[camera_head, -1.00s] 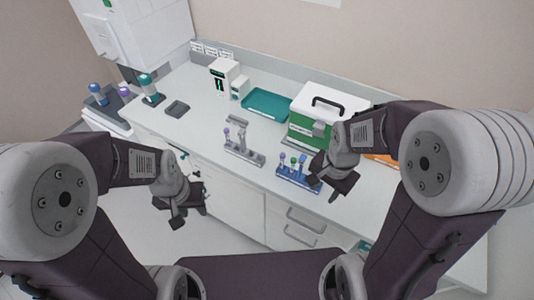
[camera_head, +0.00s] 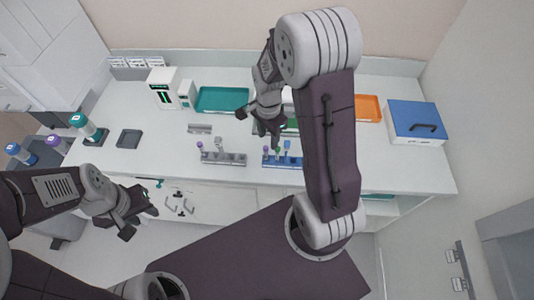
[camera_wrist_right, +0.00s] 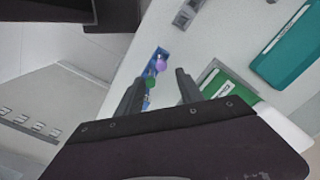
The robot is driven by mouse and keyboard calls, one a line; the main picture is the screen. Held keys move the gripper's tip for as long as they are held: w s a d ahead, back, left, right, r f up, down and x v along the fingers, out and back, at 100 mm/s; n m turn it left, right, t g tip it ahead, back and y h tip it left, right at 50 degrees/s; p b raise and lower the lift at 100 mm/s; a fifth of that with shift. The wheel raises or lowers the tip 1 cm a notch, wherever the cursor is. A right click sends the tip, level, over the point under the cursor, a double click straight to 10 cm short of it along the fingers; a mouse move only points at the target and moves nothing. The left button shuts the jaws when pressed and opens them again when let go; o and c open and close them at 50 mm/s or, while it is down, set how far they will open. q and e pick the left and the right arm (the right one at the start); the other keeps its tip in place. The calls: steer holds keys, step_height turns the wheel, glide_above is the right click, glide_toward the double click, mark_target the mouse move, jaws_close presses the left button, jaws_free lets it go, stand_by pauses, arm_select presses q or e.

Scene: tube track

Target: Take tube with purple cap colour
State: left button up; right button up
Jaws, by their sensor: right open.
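A blue rack (camera_head: 283,161) on the counter holds a tube with a purple cap (camera_head: 267,150), one with a green cap (camera_head: 278,151) and one with a blue cap (camera_head: 287,145). A grey rack (camera_head: 223,159) to its left holds another purple-capped tube (camera_head: 200,146). My right gripper (camera_head: 258,134) is open and empty, above and behind the blue rack. In the right wrist view the purple cap (camera_wrist_right: 160,66) shows between and beyond its spread fingers (camera_wrist_right: 159,77). My left gripper (camera_head: 142,217) is open and empty, in front of the counter.
A teal tray (camera_head: 221,99), white devices (camera_head: 163,88) and an orange tray (camera_head: 368,108) stand at the back. A blue-lidded box (camera_head: 417,119) stands at the right. My right arm hides most of the green and white box.

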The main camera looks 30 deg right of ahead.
mark_target(266, 148)
steer(key=f, duration=0.2)
steer(key=f+p, duration=0.1)
steer(key=f, duration=0.3)
steer(key=shift+a, duration=0.35)
steer(key=shift+f, duration=0.35)
steer(key=shift+w+f, duration=0.1)
steer(key=shift+w, duration=0.1)
steer(key=shift+a, duration=0.15)
steer(key=shift+c, duration=1.2)
steer(key=c, duration=0.5)
jaws_close()
arm_select(q)
steer(key=shift+w+a+r, duration=0.35)
steer(key=shift+a+r, duration=0.05)
steer(key=shift+r, duration=0.25)
arm_select(e)
steer(key=shift+s, duration=0.1)
